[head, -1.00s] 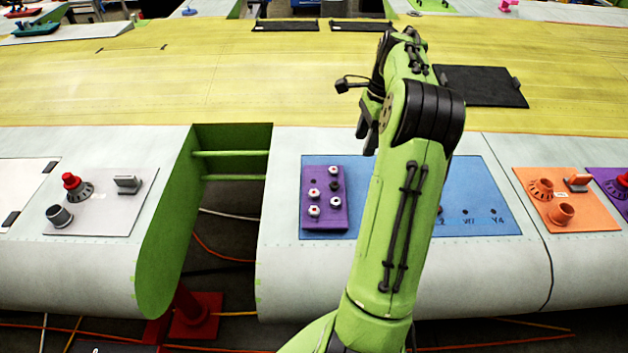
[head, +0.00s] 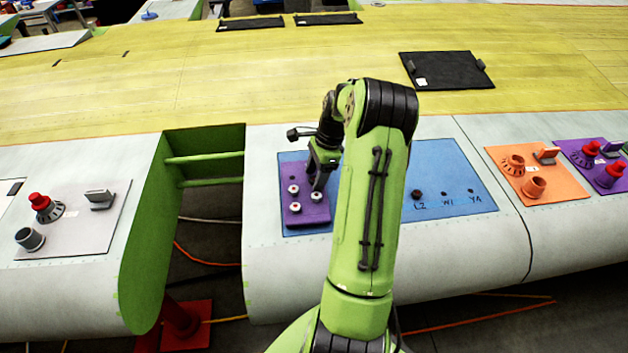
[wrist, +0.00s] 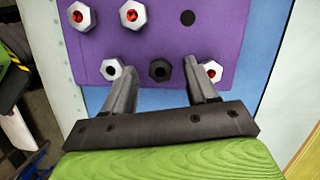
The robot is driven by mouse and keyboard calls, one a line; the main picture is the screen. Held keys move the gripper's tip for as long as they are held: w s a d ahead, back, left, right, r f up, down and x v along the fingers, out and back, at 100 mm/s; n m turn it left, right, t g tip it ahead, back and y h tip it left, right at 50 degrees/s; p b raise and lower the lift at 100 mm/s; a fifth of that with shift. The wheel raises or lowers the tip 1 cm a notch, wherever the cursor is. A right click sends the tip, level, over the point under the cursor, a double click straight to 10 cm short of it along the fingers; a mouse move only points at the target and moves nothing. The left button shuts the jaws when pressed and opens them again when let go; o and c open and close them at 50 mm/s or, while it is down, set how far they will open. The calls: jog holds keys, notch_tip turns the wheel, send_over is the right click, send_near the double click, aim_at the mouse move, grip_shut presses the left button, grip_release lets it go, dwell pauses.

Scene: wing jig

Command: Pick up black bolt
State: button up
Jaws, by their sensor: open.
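The black bolt (wrist: 160,70) sits in the purple block (wrist: 225,30), with a silver bolt (wrist: 112,69) to its left and a red-centred silver bolt (wrist: 209,71) to its right in the wrist view. My gripper (wrist: 160,66) is open, and the black bolt appears between its fingertips. The fingers look apart from the bolt, and the remaining height cannot be told. In the head view my gripper (head: 321,178) is over the upper right of the purple block (head: 306,217) and hides the black bolt.
The purple block lies on a blue panel (head: 460,170) with a dark round hole or fitting (head: 416,194) and labelled holes. An open green bay (head: 210,150) is to the left. An orange panel (head: 570,180) with fittings stands right.

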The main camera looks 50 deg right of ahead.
jog(key=shift+w+f, duration=0.1)
jog(key=shift+f, duration=0.2)
grip_shut()
notch_tip(320, 180, up, 10)
dwell(0.4)
